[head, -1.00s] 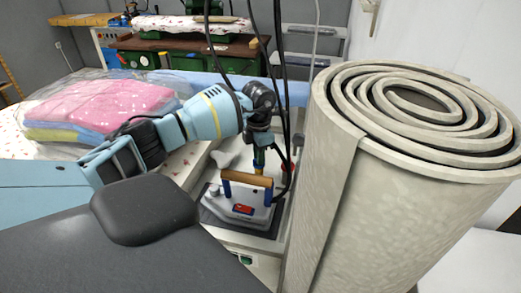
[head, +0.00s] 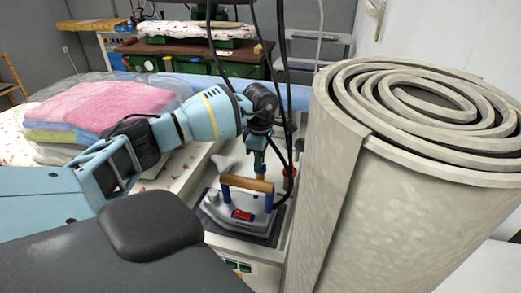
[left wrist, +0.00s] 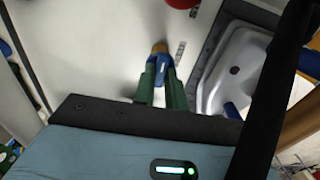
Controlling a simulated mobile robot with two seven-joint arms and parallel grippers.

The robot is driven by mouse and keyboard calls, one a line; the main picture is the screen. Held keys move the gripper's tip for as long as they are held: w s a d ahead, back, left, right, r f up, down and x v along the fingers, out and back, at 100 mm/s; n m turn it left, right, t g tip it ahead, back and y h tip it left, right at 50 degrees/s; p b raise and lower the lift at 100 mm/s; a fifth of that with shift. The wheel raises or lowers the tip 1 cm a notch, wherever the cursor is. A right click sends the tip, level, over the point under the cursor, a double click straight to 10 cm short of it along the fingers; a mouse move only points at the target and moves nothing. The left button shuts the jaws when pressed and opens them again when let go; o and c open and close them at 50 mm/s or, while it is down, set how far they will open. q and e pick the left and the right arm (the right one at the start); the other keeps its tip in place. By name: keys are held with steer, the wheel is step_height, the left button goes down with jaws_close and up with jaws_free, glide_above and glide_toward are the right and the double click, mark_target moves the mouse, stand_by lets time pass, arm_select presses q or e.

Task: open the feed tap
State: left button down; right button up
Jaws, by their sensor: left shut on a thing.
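The feed tap (left wrist: 159,47) has a brass-coloured end and a blue handle (left wrist: 160,64), seen in the left wrist view. My left gripper (left wrist: 160,72) has its green fingers closed on the blue handle. In the head view my left gripper (head: 259,166) points down just behind the wooden handle of an iron, and the tap (head: 260,177) is mostly hidden there by the fingers and the iron. How far the handle is turned cannot be told. My right gripper is out of view.
The grey iron (head: 218,205) stands on a dark pad close in front of the tap. A red knob (head: 289,173) is just right of it. Black hoses (head: 283,80) hang beside my left wrist. A large beige roll (head: 350,200) blocks the right. Bagged folded laundry (head: 95,105) lies left.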

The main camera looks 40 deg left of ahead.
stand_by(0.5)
arm_select(q)
steer(key=c, duration=1.4)
jaws_free()
steer(key=shift+c, duration=0.2)
steer(key=shift+r, duration=3.95)
